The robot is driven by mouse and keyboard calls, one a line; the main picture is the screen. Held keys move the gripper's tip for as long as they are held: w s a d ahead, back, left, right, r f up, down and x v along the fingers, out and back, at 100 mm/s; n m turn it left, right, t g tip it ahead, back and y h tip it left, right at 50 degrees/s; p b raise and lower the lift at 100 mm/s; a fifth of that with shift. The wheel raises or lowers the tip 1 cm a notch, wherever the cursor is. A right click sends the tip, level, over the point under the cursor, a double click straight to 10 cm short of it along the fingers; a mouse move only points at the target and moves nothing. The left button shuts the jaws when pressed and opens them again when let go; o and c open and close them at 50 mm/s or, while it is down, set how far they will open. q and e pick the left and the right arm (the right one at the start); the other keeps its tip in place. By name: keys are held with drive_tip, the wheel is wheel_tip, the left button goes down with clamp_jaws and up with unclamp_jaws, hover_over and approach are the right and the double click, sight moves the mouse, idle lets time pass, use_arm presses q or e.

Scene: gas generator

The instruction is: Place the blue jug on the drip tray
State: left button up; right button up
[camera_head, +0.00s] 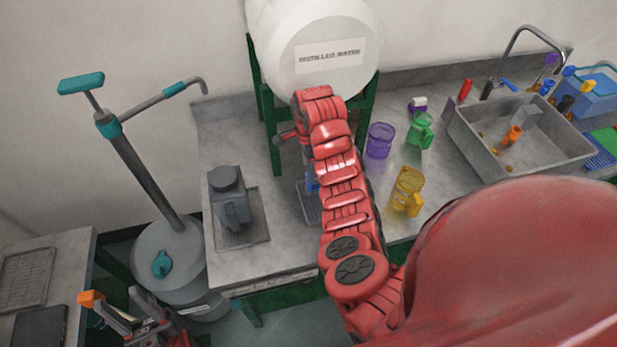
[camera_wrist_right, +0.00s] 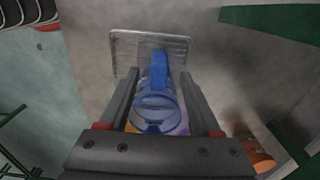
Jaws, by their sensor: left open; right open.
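The blue jug (camera_wrist_right: 155,100) is between the two fingers of my right gripper (camera_wrist_right: 160,76) in the right wrist view, its handle pointing to the far side. The fingers are open on either side of it. The grey drip tray (camera_wrist_right: 122,55) lies beyond and below the jug, which overlaps it; their contact is hidden. In the head view, a sliver of the blue jug (camera_head: 312,182) shows at the back of the drip tray (camera_head: 309,208), left of my right arm, which hides the right gripper. My left gripper (camera_head: 115,302) is open and empty at the lower left.
A white distilled water barrel (camera_head: 335,45) stands on a green frame (camera_head: 262,115) above the jug. Purple (camera_head: 380,140), green (camera_head: 420,130) and yellow (camera_head: 405,190) jugs stand to the right, before a sink (camera_head: 520,135).

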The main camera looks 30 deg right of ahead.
drive_tip(key=shift+s+r+p, duration=0.1)
drive_tip(key=shift+r+p, duration=0.25)
drive_tip(key=shift+r, duration=1)
